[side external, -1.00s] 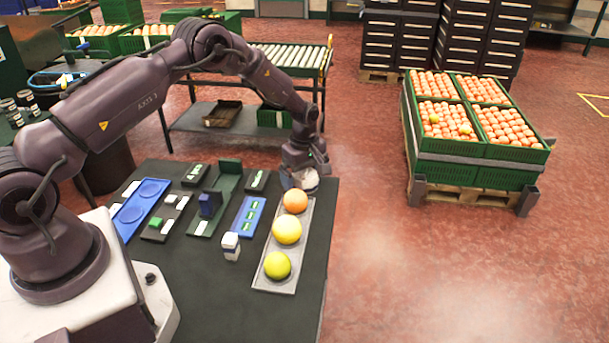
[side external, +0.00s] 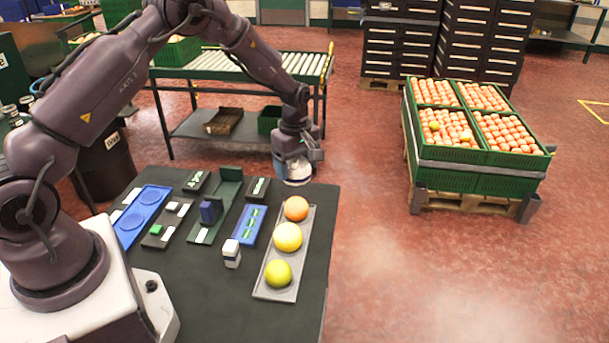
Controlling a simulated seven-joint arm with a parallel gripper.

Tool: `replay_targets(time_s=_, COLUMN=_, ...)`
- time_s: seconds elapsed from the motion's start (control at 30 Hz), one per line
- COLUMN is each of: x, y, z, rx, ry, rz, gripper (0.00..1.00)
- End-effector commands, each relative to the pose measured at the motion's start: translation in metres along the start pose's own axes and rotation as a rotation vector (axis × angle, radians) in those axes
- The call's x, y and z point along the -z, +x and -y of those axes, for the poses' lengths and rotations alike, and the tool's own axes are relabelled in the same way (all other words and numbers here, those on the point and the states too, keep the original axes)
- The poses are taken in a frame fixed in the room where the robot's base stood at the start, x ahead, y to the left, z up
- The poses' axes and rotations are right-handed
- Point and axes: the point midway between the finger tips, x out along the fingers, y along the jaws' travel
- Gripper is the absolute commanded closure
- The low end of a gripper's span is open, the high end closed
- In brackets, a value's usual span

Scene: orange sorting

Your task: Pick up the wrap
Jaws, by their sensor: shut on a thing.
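A pale round thing with a bluish upper part, which looks like the wrap (side external: 294,174), is at the far right corner of the dark table (side external: 206,287). My gripper (side external: 297,160) points down from above and is shut on it. The fingers are small here and partly hidden, so the exact grip is hard to see. The wrap appears a little above the table's far edge, behind the grey tray (side external: 279,292).
The grey tray holds an orange fruit (side external: 296,208), a yellow fruit (side external: 287,237) and a yellow-green fruit (side external: 278,273). A small white and dark block (side external: 231,253), a blue tray (side external: 143,214) and a green stand (side external: 218,205) are to the left.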

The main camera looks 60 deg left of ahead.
Motion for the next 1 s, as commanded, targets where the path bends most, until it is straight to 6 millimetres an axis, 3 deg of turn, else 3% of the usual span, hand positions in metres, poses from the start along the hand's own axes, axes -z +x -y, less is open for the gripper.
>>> replay_targets(time_s=0.1, x=-0.006, y=-0.027, z=0.024, rx=-0.002, ry=0.0, rz=0.0, gripper=0.48)
replay_targets(time_s=0.4, x=-0.02, y=-0.05, z=0.08, rx=-0.001, ry=0.0, rz=0.0, gripper=0.48)
replay_targets(time_s=0.6, x=-0.029, y=-0.056, z=0.099, rx=0.006, ry=0.01, rz=0.001, gripper=0.48)
replay_targets(time_s=0.67, x=-0.034, y=-0.051, z=0.097, rx=0.014, ry=0.027, rz=0.0, gripper=0.48)
replay_targets(time_s=0.9, x=-0.052, y=-0.043, z=0.049, rx=0.005, ry=0.038, rz=-0.004, gripper=0.48)
replay_targets(time_s=1.0, x=-0.054, y=-0.045, z=0.038, rx=-0.002, ry=0.021, rz=-0.003, gripper=0.48)
